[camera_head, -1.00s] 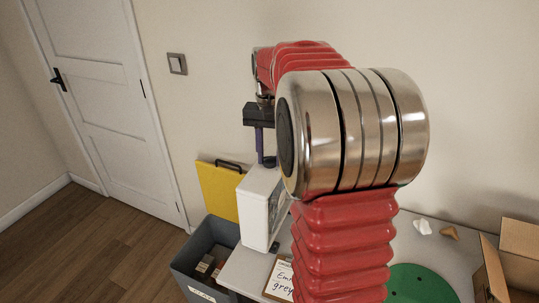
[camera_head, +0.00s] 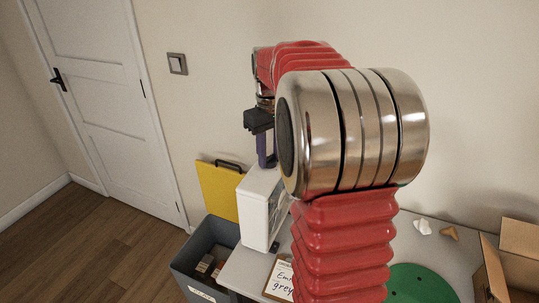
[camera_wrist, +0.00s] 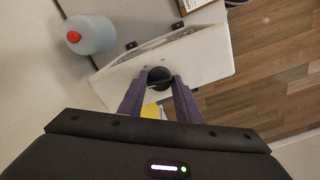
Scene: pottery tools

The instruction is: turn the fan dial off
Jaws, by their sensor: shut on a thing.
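The fan is a white box (camera_head: 257,208) standing at the left end of the table in the head view. In the wrist view its white top (camera_wrist: 205,55) is seen from above, with the grille on the side facing up-left. A dark round dial (camera_wrist: 158,76) sits on that top. My gripper (camera_wrist: 161,79) has its two purple fingers closed on the dial, one on each side. In the head view my gripper (camera_head: 266,160) points down at the fan's top; the dial is hidden there.
A grey bin (camera_head: 190,268) with blocks stands left of the fan, near a yellow panel (camera_head: 217,190). A labelled clipboard (camera_head: 277,280), green disc (camera_head: 425,285) and cardboard box (camera_head: 517,255) are on the table. A red-capped bottle (camera_wrist: 95,36) stands near the fan.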

